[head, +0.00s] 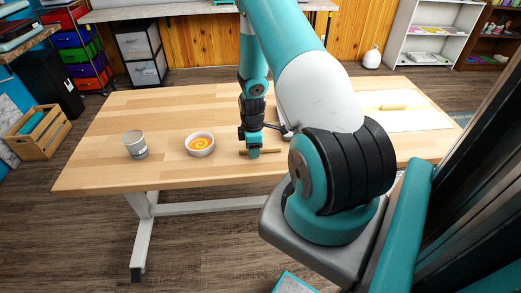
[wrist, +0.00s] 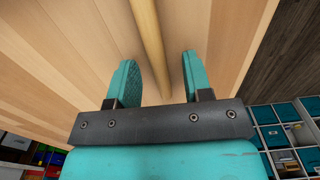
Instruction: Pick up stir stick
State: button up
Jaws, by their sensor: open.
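The stir stick is a thin, light wooden rod. In the head view the stir stick (head: 271,151) lies on the wooden table near its front edge, partly hidden by my gripper (head: 253,154), which points down over it. In the wrist view the stick (wrist: 149,40) runs lengthwise from the top edge down into the gap between the two teal fingers of my gripper (wrist: 158,62). The fingers are apart, with a gap on each side of the stick.
A bowl (head: 201,151) with orange contents and a grey cup (head: 135,145) stand left of my gripper. A white sheet (head: 420,121) with a yellowish roll-like item (head: 392,107) lies at the right of the table (head: 100,178). My arm hides the table's middle right.

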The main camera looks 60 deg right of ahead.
jog(key=shift+c, duration=0.4)
grip_shut()
notch_tip(320, 180, up, 20)
jog(key=b, duration=0.1)
jog(key=shift+b, duration=0.35)
